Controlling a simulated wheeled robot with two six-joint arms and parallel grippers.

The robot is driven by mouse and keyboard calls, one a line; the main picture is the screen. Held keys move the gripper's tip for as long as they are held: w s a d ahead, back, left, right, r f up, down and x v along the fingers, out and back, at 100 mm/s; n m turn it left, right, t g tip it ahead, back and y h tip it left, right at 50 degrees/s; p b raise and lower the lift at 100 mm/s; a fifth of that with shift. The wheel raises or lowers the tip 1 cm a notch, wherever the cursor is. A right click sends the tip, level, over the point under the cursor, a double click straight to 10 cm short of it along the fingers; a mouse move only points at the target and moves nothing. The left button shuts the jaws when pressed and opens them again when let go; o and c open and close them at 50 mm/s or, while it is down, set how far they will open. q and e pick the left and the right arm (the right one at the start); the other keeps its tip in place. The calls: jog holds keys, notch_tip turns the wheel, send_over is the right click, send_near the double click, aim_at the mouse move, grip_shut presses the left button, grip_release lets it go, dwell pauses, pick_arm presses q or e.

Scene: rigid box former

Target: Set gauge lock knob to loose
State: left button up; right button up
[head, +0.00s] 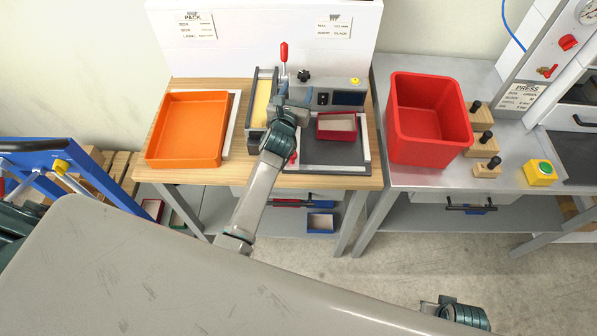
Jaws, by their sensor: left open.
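The box former sits on the wooden table, with a grey panel, a dark display and a yellow button on top. A small black knob (304,75), which looks like the gauge lock knob, stands at the back left of this panel. Its setting is too small to read. My left gripper (291,97) is open, just in front of and below the black knob, over the left part of the former. I cannot tell whether it touches anything. It hides part of the former there. My right gripper is not in view; only a piece of my right arm shows at the bottom right.
A red-handled lever (284,54) rises just left of the knob. A red box (337,121) with a pale inside sits on the former's dark plate. An orange tray (187,128) is at left; a tall red bin (427,118) stands right on the metal table.

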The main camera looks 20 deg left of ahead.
pick_arm(q)
jog(key=s+d+m+t+h+b, duration=0.1)
jog(key=s+d+m+h, duration=0.15)
jog(key=s+m, duration=0.35)
jog(key=s+d+m+h, duration=0.1)
jog(key=s+m+h, duration=0.2)
jog(key=s+m, duration=0.35)
jog(key=shift+s+d+f+m+g+h+b, duration=0.2)
jog(key=shift+s+d+f+m+g+h, duration=0.8)
jog(key=shift+m, duration=1.5)
jog(key=shift+s+d+f+m+g+h+b, duration=0.3)
jog(key=shift+s+f+m+g, duration=0.75)
jog(key=shift+s+f+m, duration=1.2)
jog(key=shift+s+d+f+m+g+h+b, duration=0.1)
jog(key=shift+s+d+f+m+g+h, duration=0.85)
jog(key=shift+m, duration=1.85)
jog(key=shift+s+a+f, duration=0.15)
jog(key=shift+a+f, duration=0.05)
jog(key=shift+a, duration=0.1)
